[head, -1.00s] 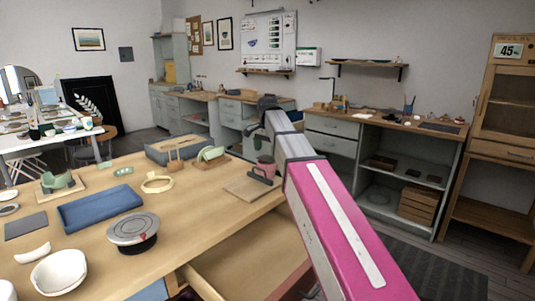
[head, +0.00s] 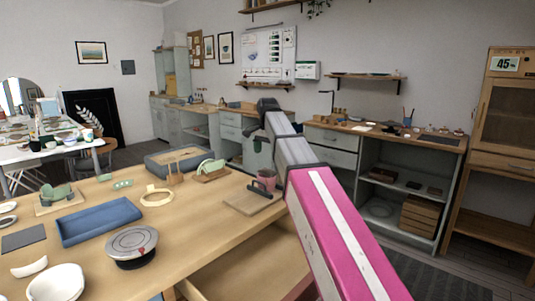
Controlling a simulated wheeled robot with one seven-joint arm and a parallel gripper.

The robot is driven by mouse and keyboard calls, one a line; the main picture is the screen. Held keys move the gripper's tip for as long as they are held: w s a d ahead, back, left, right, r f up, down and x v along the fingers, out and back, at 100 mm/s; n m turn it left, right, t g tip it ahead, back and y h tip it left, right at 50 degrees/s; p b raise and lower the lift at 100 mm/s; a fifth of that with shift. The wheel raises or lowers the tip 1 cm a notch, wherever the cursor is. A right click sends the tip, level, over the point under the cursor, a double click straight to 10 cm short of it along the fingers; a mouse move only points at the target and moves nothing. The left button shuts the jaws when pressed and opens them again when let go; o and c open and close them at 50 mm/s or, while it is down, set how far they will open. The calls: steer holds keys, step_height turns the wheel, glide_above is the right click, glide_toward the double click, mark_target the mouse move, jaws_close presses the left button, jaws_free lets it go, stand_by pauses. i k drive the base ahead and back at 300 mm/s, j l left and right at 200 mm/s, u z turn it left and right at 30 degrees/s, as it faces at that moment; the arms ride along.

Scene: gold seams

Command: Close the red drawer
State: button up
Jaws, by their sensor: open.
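A drawer (head: 245,268) is pulled out from the near side of the wooden workbench (head: 215,222). Its pale wooden inside shows at the bottom of the head view and looks empty where visible. A thin strip of its reddish front (head: 299,288) shows beside my pink arm. The rest of the front is hidden by my arm and the picture's lower edge. My arm reaches up across the drawer's right side to a dark joint. My gripper is not seen.
The bench holds a turntable (head: 132,246), a blue tray (head: 99,221), a white bowl (head: 56,283), a tape ring (head: 157,195) and a board with a dark-handled tool (head: 262,190). Open floor (head: 440,275) with a dark mat lies to the right.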

mark_target(272, 264)
steer(key=l, duration=1.25)
